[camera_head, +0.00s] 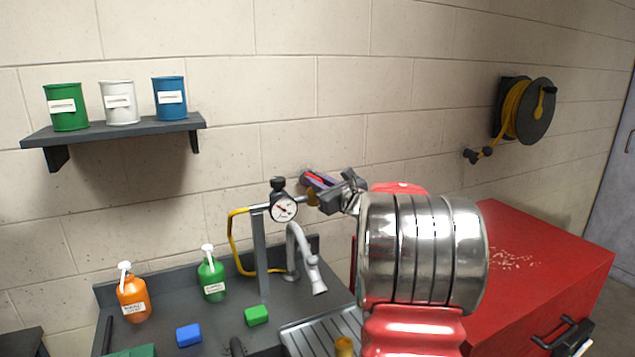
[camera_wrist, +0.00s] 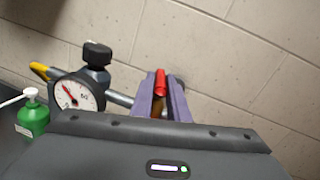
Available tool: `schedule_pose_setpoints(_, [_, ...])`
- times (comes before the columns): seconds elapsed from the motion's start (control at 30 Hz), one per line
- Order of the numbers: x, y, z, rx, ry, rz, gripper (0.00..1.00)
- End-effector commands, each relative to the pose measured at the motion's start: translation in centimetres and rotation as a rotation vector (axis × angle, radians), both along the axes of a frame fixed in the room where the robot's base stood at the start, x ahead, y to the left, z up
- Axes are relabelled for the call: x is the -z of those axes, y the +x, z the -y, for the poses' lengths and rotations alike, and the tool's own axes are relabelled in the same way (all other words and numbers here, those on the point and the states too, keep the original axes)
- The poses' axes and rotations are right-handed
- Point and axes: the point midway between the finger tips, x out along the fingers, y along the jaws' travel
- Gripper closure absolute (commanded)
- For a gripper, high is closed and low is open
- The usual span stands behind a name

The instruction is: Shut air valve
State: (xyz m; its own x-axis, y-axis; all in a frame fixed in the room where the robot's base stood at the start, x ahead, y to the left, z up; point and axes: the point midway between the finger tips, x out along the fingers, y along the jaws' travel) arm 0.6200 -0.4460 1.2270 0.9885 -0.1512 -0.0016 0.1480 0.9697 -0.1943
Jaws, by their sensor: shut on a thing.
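My gripper (camera_head: 318,192) is at the wall end of the air line, beside the pressure gauge (camera_head: 284,208). In the wrist view the gripper's purple fingers (camera_wrist: 162,98) are shut on the red valve lever (camera_wrist: 160,83). The lever stands upright in that picture, between the fingers. A brass-coloured valve body shows partly behind the fingers; the rest of it is hidden. The gauge also shows in the wrist view (camera_wrist: 77,96), left of the fingers, with a black regulator knob (camera_wrist: 97,53) above it.
A grey post (camera_head: 261,255) carries the gauge, with a yellow hose (camera_head: 236,243) and a faucet (camera_head: 305,262) close by. Green (camera_head: 211,277) and orange (camera_head: 132,297) bottles stand on the bench. A red cabinet (camera_head: 535,255) is at right. A shelf (camera_head: 120,130) with cans is at upper left.

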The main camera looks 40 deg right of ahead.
Motion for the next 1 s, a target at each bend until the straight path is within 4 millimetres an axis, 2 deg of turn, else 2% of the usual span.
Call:
schedule_pose_setpoints(0.4, [-0.11, 0.11, -0.28, 0.131, -0.001, 0.001, 1.0])
schedule_pose_setpoints(0.93, [-0.18, 0.09, -0.23, 0.15, -0.003, 0.003, 1.0])
schedule_pose_setpoints(0.97, [-0.18, 0.08, -0.22, 0.15, -0.003, 0.003, 0.84])
schedule_pose_setpoints(1.0, [-0.18, 0.08, -0.22, 0.15, -0.003, 0.003, 0.81])
